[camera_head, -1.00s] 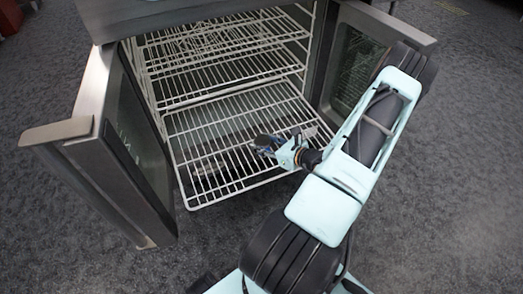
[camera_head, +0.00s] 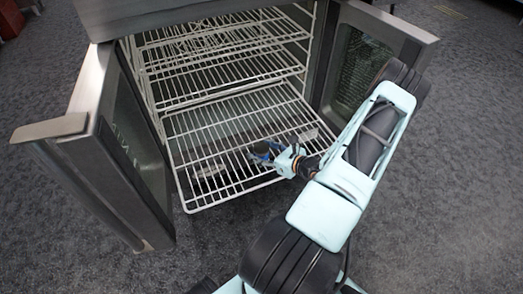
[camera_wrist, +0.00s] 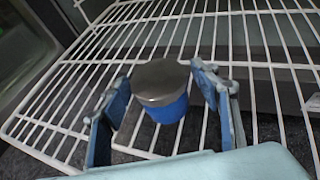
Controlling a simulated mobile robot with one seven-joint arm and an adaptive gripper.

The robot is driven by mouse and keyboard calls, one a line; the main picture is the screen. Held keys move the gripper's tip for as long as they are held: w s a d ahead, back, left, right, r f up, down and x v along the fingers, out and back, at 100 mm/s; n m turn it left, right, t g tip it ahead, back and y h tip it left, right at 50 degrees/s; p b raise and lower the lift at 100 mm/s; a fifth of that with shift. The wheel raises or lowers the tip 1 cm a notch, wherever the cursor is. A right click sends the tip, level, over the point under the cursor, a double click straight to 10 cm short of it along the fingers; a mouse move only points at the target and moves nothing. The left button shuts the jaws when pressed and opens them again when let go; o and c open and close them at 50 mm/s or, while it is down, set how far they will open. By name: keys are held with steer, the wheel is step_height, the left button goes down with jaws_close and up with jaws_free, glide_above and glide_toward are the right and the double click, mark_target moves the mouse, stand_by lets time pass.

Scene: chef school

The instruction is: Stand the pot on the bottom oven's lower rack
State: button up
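The pot (camera_wrist: 168,105), blue with a grey flat top, appears upright on the wire rack (camera_wrist: 70,75) in the wrist view. My gripper (camera_wrist: 160,85) is open, with one finger on each side of the pot and small gaps visible between them. In the head view, my gripper (camera_head: 264,153) is low over the pulled-out lower rack (camera_head: 205,203), near its right front part. The pot is hard to make out there, small and partly hidden by the fingers. The oven (camera_head: 150,12) stands open.
Two open oven doors flank the rack, the left door (camera_head: 100,150) and the right door (camera_head: 362,70). Another rack (camera_head: 235,68) sits above and behind. The left of the lower rack is largely clear. Grey carpet (camera_head: 450,180) is free on the right.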

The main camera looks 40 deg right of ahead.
steer(key=shift+s+r, duration=0.2)
steer(key=shift+r, duration=0.15)
steer(key=p+v, duration=0.3)
steer(key=v, duration=0.8)
steer(key=shift+s, duration=0.25)
steer(key=shift+d, duration=0.1)
